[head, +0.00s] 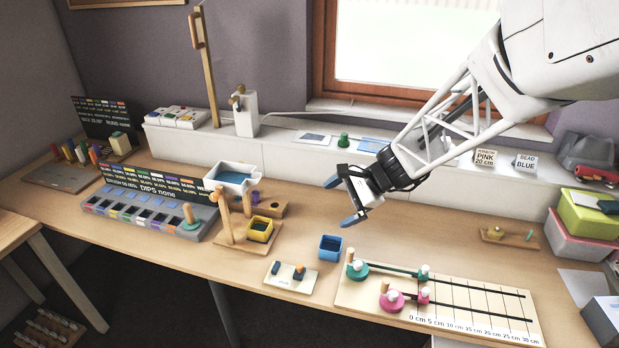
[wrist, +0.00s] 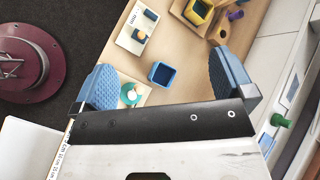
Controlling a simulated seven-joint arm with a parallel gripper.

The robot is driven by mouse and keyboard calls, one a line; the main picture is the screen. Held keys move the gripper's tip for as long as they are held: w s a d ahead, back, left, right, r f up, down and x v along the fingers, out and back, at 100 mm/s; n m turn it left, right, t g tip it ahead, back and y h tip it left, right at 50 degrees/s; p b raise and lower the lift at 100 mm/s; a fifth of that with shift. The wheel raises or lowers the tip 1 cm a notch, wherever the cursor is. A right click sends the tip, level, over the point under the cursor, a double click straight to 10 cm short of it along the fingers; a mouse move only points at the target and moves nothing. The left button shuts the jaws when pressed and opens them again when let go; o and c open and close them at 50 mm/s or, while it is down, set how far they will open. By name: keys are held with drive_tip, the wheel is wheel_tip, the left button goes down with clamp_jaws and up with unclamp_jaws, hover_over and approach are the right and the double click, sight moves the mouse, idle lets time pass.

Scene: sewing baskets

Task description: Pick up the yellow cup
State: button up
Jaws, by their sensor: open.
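The yellow cup (head: 260,229) is a small square cup with a dark inside. It sits on a wooden stand (head: 240,237) left of the table's middle, below a white tray with blue contents (head: 233,178). In the wrist view the yellow cup (wrist: 199,11) shows at the top edge, partly cut off. My gripper (head: 342,203) is open and empty, with blue fingertips, above the table to the right of the cup. In the wrist view its two blue fingers (wrist: 164,80) are wide apart, with the cup well beyond them.
A blue square cup (head: 330,248) stands on the table between the yellow cup and the ruled board (head: 440,305). A small board (head: 291,277) lies in front of the stand. A wooden block with a purple piece (head: 262,204) is behind. Open table lies under my gripper.

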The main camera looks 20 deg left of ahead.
drive_tip(key=w+a+f+m+y, duration=0.2)
drive_tip(key=w+a+f+m, duration=0.2)
drive_tip(key=w+a+f, duration=0.45)
drive_tip(key=m+t+y, duration=0.1)
drive_tip(key=m+y, duration=0.1)
drive_tip(key=m, duration=0.3)
approach(251, 224)
drive_tip(key=shift+w+d, duration=0.1)
drive_tip(key=shift+d, duration=0.3)
drive_tip(key=shift+a+f, duration=0.1)
drive_tip(key=shift+x, duration=1.2)
drive_tip(key=shift+a, duration=0.1)
drive_tip(key=shift+x, duration=2.5)
drive_tip(key=c, duration=1)
